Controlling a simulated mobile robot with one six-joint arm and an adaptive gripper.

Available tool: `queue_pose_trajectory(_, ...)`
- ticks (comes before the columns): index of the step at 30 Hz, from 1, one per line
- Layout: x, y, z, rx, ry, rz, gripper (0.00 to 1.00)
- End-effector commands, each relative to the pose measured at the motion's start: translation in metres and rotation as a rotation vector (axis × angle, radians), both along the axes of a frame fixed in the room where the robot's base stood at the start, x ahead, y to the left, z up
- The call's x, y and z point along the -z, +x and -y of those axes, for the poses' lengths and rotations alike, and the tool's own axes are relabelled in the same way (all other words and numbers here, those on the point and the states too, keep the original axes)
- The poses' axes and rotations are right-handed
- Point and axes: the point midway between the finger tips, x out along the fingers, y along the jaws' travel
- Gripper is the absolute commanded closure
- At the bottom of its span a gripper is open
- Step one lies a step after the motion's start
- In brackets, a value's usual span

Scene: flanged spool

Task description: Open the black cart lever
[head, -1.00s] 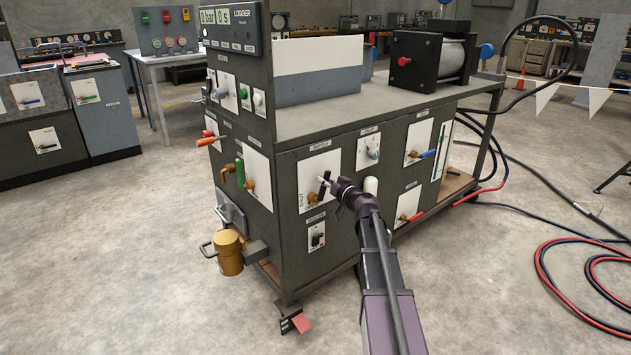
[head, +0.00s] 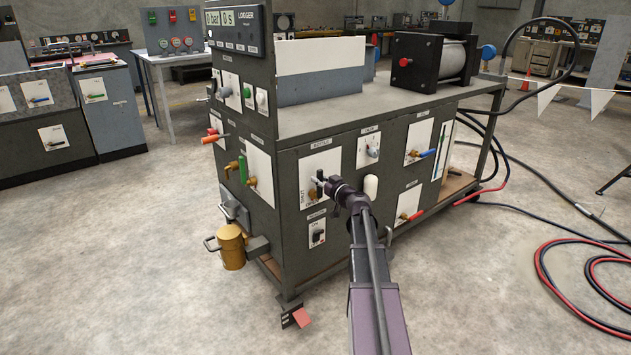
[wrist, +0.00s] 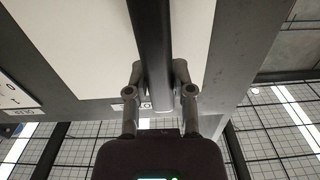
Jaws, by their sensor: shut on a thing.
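The black lever (head: 319,184) is on a white panel (head: 306,166) on the front of the grey cart (head: 289,215), under a "BOTTLE" label. The lever stands nearly upright in the head view. My gripper (head: 327,184) reaches it from the right and front. In the wrist view the lever (wrist: 152,45) is a dark bar running between the fingers of my gripper (wrist: 161,72), which are shut on it. A brass fitting shows just below the lever in the head view. My gripper hides part of the lever and its pivot.
A small black switch (head: 317,234) sits below the lever's panel. A white rounded knob (head: 370,187) is close to the right of my gripper. A red-handled valve (head: 412,216) and a blue-handled one (head: 424,154) are farther right.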

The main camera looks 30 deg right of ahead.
Motion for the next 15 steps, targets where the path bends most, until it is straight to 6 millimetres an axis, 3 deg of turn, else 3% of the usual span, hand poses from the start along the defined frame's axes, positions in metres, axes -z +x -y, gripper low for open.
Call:
queue_pose_trajectory(9,0.000,-0.004,0.008,0.008,0.002,0.000,1.00)
queue_pose_trajectory(10,0.000,-0.005,0.009,0.008,0.001,0.001,0.61)
queue_pose_trajectory(12,0.000,-0.005,0.010,0.010,0.001,0.000,0.40)
queue_pose_trajectory(13,0.000,-0.005,0.010,0.010,0.001,0.000,0.34)
queue_pose_trajectory(15,0.000,-0.005,0.011,0.011,0.001,0.000,0.34)
